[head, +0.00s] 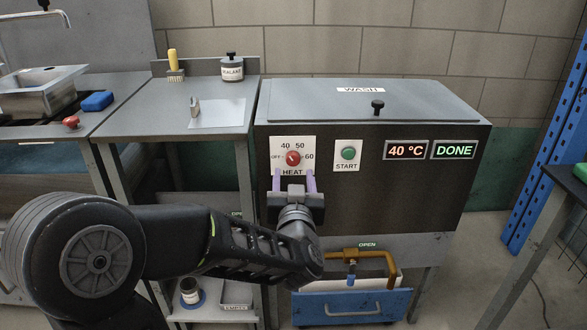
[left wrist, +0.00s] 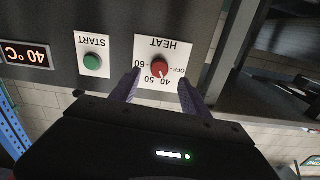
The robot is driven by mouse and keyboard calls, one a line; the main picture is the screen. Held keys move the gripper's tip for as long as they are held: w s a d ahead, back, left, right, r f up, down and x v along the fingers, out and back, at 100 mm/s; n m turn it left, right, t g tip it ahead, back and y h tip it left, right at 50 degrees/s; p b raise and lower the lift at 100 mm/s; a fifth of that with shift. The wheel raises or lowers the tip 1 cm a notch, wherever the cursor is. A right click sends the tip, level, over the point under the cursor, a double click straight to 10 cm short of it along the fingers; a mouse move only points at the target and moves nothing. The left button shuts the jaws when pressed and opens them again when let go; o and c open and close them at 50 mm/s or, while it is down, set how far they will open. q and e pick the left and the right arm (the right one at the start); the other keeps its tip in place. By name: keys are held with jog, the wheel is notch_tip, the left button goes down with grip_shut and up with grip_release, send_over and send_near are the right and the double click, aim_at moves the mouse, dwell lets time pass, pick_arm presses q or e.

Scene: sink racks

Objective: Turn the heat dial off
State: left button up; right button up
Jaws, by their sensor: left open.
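The heat dial (head: 293,157) is a round red knob on a white HEAT plate on the dark front of the wash machine. In the left wrist view the dial (left wrist: 160,68) appears upside down, and its white mark points toward 40. OFF is at the dial's left in the head view. My left gripper (head: 294,180) is open in front of the plate, just below the dial in the head view. Its two purple fingers lie on either side of the dial in the wrist view, with nothing between them that I can see touching. My right gripper is not in view.
A green START button (head: 348,153) sits right of the dial. Displays read 40 °C (head: 406,150) and DONE (head: 453,150). A grey side table (head: 215,85) stands at left.

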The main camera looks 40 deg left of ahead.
aim_at(293, 162)
pick_arm(q)
jog(key=shift+b+x, duration=0.3)
jog(key=shift+x, duration=2.1)
jog(key=shift+c, duration=0.2)
grip_shut()
